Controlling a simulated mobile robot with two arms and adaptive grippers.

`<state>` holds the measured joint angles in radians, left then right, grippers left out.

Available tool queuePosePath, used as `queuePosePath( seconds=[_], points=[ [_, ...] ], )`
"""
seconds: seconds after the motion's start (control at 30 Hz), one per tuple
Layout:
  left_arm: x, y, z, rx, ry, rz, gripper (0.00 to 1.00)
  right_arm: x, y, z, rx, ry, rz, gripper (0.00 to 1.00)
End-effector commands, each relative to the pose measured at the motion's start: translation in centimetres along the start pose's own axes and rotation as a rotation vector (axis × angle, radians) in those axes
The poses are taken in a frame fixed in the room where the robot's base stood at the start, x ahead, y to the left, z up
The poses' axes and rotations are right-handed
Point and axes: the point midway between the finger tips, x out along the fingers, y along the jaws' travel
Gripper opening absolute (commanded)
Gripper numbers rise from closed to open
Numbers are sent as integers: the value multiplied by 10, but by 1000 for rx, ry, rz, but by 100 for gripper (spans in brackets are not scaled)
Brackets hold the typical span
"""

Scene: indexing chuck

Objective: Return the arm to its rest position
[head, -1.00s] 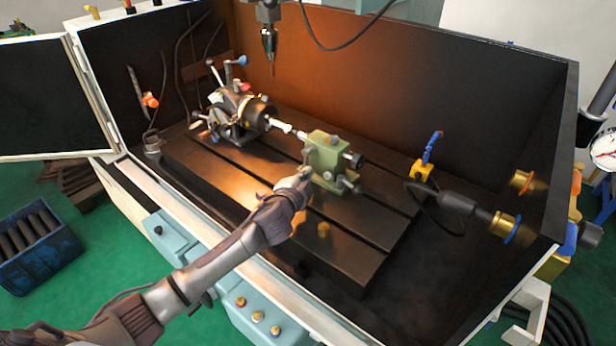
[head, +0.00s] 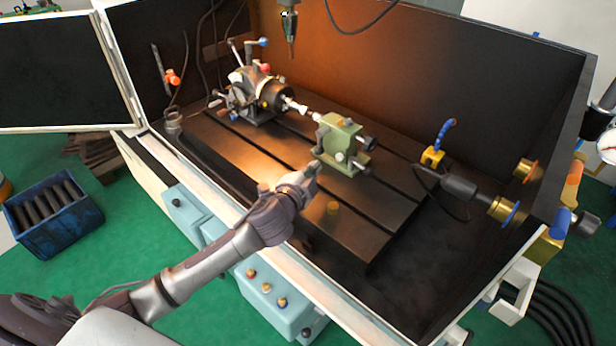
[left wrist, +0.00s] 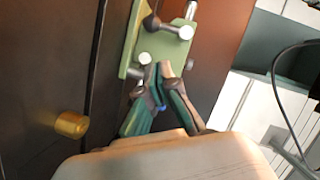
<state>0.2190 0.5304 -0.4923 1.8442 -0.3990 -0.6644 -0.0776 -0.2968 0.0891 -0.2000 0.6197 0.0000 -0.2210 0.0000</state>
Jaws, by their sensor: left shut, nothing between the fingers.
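My left arm comes in from the left in the head view. Its gripper (head: 312,168) is over the front part of the slotted machine table, close to the green tailstock block (head: 340,145). In the left wrist view the gripper's fingers (left wrist: 158,82) are together with nothing between them, and the green block (left wrist: 160,38) is just beyond their tips. I cannot tell whether they touch it. The indexing chuck (head: 262,92) stands at the table's back left, with a pale workpiece (head: 294,106) between it and the block. My right gripper is not in view.
The black slotted table (head: 240,160) lies inside a walled enclosure. A spindle (head: 290,30) hangs above. A blue crate (head: 50,213) stands on the floor at left.

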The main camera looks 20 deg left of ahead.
Motion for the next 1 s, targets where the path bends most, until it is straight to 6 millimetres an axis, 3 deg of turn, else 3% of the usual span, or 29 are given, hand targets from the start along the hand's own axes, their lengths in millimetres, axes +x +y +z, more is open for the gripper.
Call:
queuePosePath(
  seconds=[0.13,0.4,0.53,0.67,0.8,1.0],
  points=[
    [-21,1,0,-1,1,1,0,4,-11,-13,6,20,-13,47],
    [-32,0,-1,-2,0,2,0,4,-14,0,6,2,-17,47],
    [-47,19,7,-81,-56,45,0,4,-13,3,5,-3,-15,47],
    [-94,67,29,-287,-229,173,0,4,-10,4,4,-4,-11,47],
    [-158,114,53,-495,-443,322,0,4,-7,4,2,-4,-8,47],
    [-226,151,68,-657,-645,461,0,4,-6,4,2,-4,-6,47]
  ],
)
